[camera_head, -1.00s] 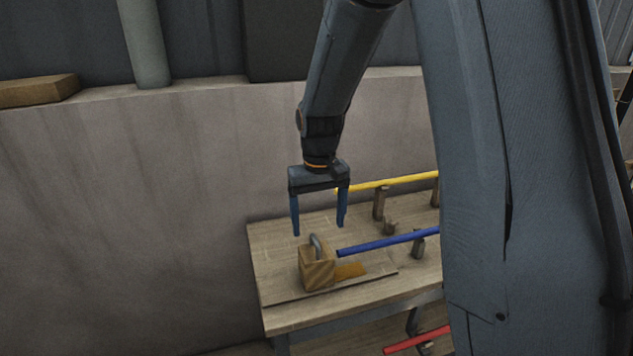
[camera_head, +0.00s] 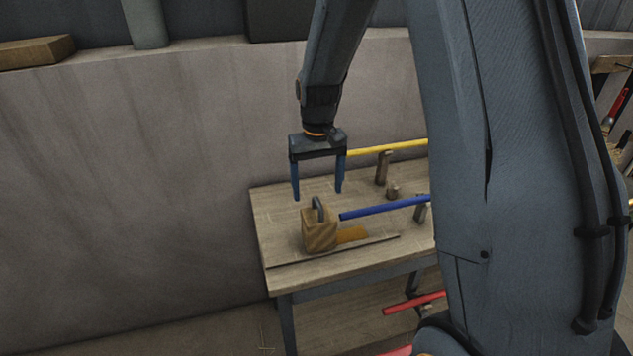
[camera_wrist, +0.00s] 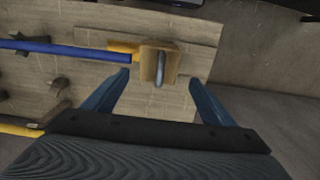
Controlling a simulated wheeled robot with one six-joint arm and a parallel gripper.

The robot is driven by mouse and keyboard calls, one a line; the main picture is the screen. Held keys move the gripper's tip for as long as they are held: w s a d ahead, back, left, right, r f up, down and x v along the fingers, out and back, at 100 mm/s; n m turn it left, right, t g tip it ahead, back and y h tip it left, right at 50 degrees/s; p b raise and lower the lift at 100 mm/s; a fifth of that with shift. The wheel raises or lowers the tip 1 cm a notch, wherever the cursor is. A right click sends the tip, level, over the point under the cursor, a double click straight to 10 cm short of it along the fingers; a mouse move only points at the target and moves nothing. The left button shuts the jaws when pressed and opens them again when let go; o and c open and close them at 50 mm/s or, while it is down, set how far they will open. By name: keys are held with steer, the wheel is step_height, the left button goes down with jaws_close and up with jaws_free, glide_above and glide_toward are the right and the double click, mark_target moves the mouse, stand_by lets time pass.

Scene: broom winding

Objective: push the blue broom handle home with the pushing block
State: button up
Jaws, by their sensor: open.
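The pushing block (camera_head: 319,236) is a wooden block with a grey loop handle on top, standing on the wooden bench. The blue broom handle (camera_head: 385,207) lies level to its right, its near end close to the block. In the head view my gripper (camera_head: 318,196) is open and empty, pointing down just above the block. In the wrist view the block (camera_wrist: 150,66) and its grey handle show beyond and between my two blue fingers (camera_wrist: 155,95). The blue handle (camera_wrist: 60,48) runs left from near the block. My arm hides its far end in the head view.
The wooden bench (camera_head: 277,225) has a thin raised edge in front of the block. A yellow handle (camera_head: 390,147) lies behind on wooden supports (camera_head: 383,168). A red handle (camera_head: 412,304) lies lower, below the bench top. A plain wall (camera_head: 130,190) stands behind and left.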

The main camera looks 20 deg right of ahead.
mark_target(318, 201)
steer(key=shift+f+b, duration=1.2)
steer(key=shift+f, duration=1.75)
jaws_close()
